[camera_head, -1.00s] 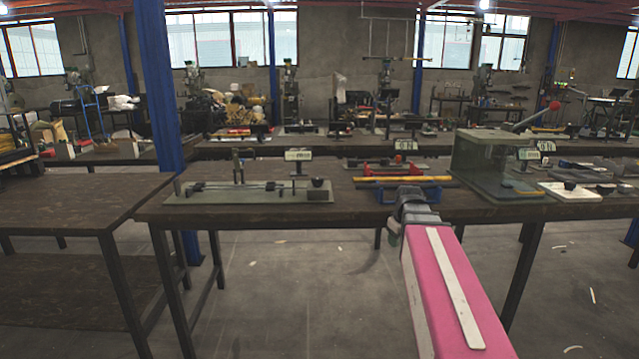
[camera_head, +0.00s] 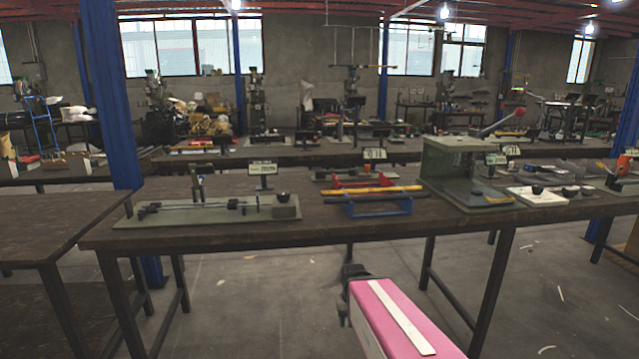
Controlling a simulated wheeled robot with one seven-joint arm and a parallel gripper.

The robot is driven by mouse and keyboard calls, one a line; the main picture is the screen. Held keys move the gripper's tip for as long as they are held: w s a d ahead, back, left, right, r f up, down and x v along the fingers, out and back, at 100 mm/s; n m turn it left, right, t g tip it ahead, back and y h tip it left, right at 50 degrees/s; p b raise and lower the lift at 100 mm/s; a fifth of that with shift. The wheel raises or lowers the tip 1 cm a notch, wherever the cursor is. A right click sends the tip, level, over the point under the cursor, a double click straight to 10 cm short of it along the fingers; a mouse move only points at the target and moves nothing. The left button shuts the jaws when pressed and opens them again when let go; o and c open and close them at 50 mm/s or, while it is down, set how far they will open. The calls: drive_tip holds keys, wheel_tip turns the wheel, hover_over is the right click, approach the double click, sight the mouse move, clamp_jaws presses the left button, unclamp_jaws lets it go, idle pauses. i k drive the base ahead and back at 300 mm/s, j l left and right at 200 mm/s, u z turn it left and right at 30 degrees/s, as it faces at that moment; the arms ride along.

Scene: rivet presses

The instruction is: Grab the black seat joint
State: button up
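I cannot tell for sure which item is the black seat joint. A small black cup-shaped part (camera_head: 284,197) sits on a block at the right end of the grey-green fixture plate (camera_head: 160,218). Similar small black parts (camera_head: 538,190) lie on and beside a white tray (camera_head: 526,199) at the right. My gripper (camera_head: 346,308) is at the end of my pink arm, below and in front of the table's front edge, apart from all these parts. Its fingers are dark and small, and whether they are open does not show.
The long dark table (camera_head: 340,226) carries a red and blue rack (camera_head: 378,207) with a yellow bar, and a clear-walled guarded press (camera_head: 455,170). Another table (camera_head: 50,225) stands at the left with a bare top. A blue column (camera_head: 105,100) rises behind it. Open floor lies in front.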

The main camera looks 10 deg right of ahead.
sight(568, 192)
drive_tip(key=z, duration=1.8)
